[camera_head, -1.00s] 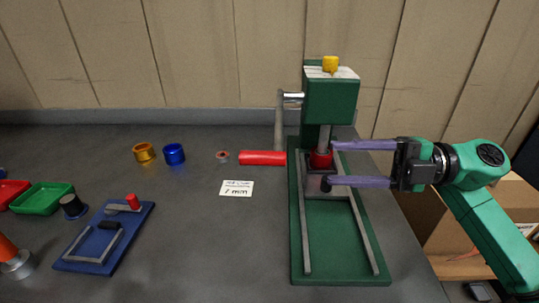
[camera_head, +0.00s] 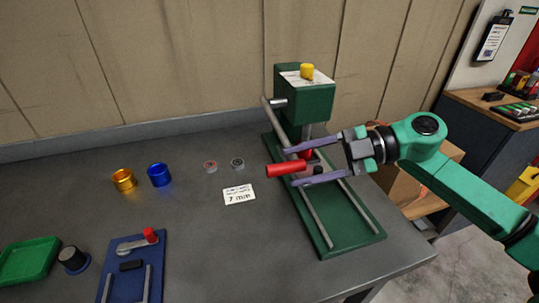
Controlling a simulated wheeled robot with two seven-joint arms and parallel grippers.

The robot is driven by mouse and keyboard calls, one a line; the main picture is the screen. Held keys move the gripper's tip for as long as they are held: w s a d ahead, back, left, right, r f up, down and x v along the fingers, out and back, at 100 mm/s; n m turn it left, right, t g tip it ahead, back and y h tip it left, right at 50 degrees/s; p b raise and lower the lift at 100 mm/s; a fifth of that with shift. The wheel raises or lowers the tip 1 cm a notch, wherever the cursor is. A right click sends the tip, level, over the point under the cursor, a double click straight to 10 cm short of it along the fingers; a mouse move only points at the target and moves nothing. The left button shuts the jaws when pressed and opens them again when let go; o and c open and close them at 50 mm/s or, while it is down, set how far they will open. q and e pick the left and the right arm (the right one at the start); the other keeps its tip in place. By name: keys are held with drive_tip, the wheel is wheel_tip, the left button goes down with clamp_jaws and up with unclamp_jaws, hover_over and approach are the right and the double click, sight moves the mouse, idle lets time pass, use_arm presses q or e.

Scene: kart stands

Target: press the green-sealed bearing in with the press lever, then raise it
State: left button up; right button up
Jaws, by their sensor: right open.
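The green press (camera_head: 304,104) stands on a green base with two rails. Its silver lever (camera_head: 276,122) points down on the left side and ends in a red handle (camera_head: 284,169). A red holder (camera_head: 306,154) sits under the ram, partly hidden by a finger. No green seal can be made out; whether a bearing sits in the holder is hidden. My right gripper (camera_head: 289,167) reaches in from the right, open, its purple fingers on either side of the red handle in the picture. Contact cannot be told. My left gripper is not in view.
Two small bearings, one red-sealed (camera_head: 210,166) and one dark (camera_head: 237,164), lie left of the press. Gold (camera_head: 123,180) and blue (camera_head: 159,175) rings, a white label card (camera_head: 240,194), a blue fixture (camera_head: 131,266) and a green tray (camera_head: 29,262) are further left and nearer.

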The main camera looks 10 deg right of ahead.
sight(270, 172)
drive_tip(key=p+x, duration=0.1)
drive_tip(key=x, duration=0.4)
drive_tip(key=shift+w+a+r, duration=0.1)
drive_tip(key=shift+a, duration=0.15)
drive_tip(key=shift+a+f, duration=0.25)
drive_tip(key=shift+a, duration=0.05)
drive_tip(key=shift+c, duration=0.2)
clamp_jaws()
idle(0.6)
